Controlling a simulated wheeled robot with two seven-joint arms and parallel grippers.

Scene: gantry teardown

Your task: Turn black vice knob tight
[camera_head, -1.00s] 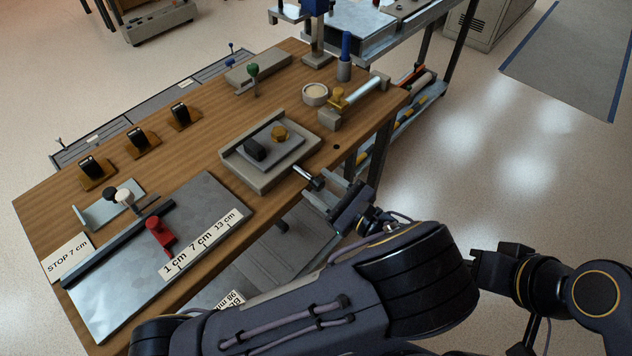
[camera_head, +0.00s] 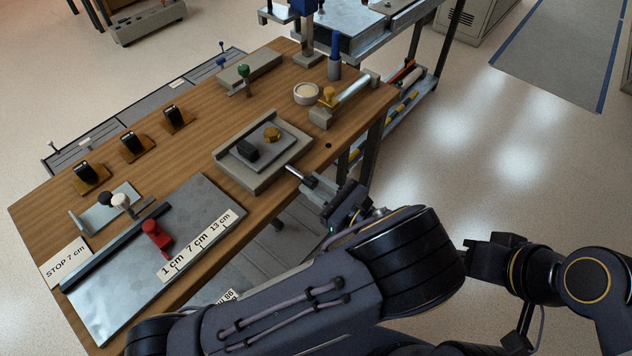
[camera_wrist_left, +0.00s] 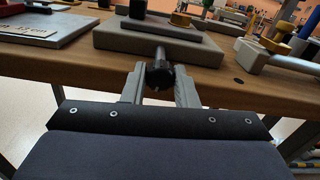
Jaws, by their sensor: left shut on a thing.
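The grey vice (camera_head: 275,174) sits at the right front edge of the wooden bench, with a plate in it. Its metal screw shaft (camera_head: 295,172) sticks out past the bench edge. My left gripper (camera_head: 318,190) is at the outer end of this shaft. In the left wrist view the black knob (camera_wrist_left: 159,74) is between the two fingers of my left gripper (camera_wrist_left: 160,88), which are shut on it. In the head view the gripper mostly hides the knob. My right arm shows at the right, and its dark end (camera_head: 490,252) is away from the bench; its fingers are not clear.
A yellow-handled clamp (camera_head: 327,100) and a round white dish (camera_head: 306,93) stand behind the vice. A lower shelf lies under the bench. The floor at the right is clear.

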